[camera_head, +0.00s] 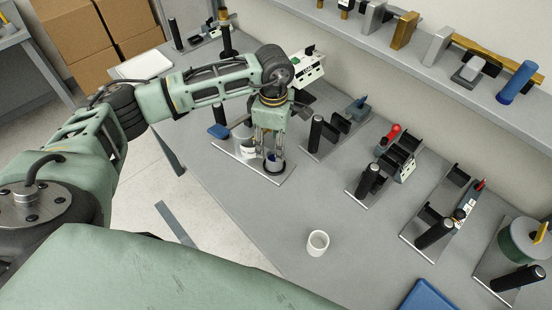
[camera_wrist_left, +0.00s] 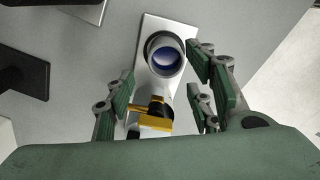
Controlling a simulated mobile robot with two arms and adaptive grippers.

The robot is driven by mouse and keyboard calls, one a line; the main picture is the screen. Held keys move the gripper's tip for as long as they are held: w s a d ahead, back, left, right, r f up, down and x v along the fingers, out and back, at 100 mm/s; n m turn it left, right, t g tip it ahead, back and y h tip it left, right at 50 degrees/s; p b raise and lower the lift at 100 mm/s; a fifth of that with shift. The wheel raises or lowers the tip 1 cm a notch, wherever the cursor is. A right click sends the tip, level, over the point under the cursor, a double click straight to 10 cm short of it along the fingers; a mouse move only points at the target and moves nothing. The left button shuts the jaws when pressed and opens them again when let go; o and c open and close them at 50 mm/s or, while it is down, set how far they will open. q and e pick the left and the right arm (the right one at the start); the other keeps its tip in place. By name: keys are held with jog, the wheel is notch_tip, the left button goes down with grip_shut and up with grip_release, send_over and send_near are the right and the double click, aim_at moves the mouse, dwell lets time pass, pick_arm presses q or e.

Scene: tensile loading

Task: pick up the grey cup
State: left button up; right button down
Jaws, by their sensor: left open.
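The grey cup (camera_wrist_left: 165,62), round with a dark blue inside, stands on a light metal plate (camera_wrist_left: 150,28) in the left wrist view. In the head view the cup (camera_head: 273,167) is partly hidden below my left gripper (camera_head: 268,150). My left gripper also shows in the left wrist view (camera_wrist_left: 164,82), open, with its green-padded fingers apart on either side of the cup's near side. I cannot tell from these views whether a finger touches the cup. My right gripper is not in view.
A black and yellow part (camera_wrist_left: 154,116) lies near the cup, between the fingers. A white cup (camera_head: 318,244) stands on the bare table in front. Fixtures with black handles (camera_head: 369,180) line the table to the right. A shelf (camera_head: 420,75) runs along the wall.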

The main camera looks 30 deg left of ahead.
pick_arm(q)
jog(key=shift+s+d+f+p, duration=0.1)
jog(key=shift+f+p, duration=0.15)
jog(key=shift+f, duration=0.2)
jog(key=shift+s+d+f+p, duration=0.1)
jog(key=shift+f+p, duration=0.15)
jog(key=shift+f, duration=0.15)
notch_tip(320, 180, down, 4)
jog(key=shift+r+p, duration=0.1)
jog(key=shift+p, duration=0.95)
jog(key=shift+w+d+f, duration=0.1)
jog(key=shift+f, duration=0.4)
jog(key=c, duration=1.2)
jog(key=shift+o, duration=0.2)
